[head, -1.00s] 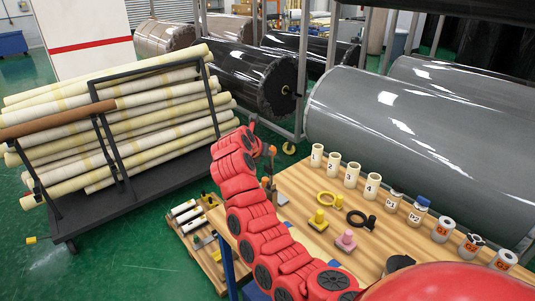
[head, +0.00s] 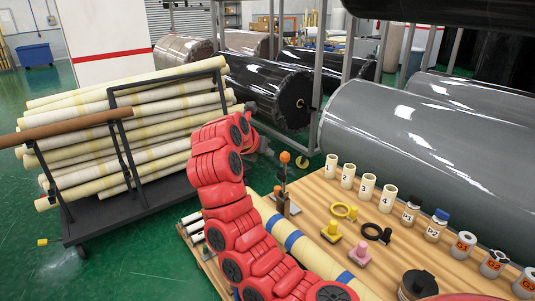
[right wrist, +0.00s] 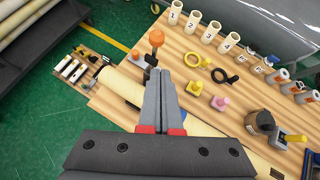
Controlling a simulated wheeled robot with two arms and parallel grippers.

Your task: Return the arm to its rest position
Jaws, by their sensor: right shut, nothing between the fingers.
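My red right arm reaches up from the bottom of the head view. Its dark grey gripper (head: 266,150) is partly hidden behind the last arm joint. In the right wrist view the two grey fingers (right wrist: 164,75) are together with nothing between them. They show in front of the wooden table's (right wrist: 125,113) left part, over a long cream roll (right wrist: 118,85). That roll (head: 318,262) also shows in the head view, with blue bands, lying along the table. My left gripper is in neither view.
Numbered cream tubes (head: 348,175), a yellow ring (head: 344,211), a black ring (head: 372,231) and a pink block (head: 360,255) stand on the table (head: 313,198). An orange-knobbed tool (head: 285,158) stands near the gripper. A roll cart (head: 150,203) is at left, grey rolls (head: 430,140) at right.

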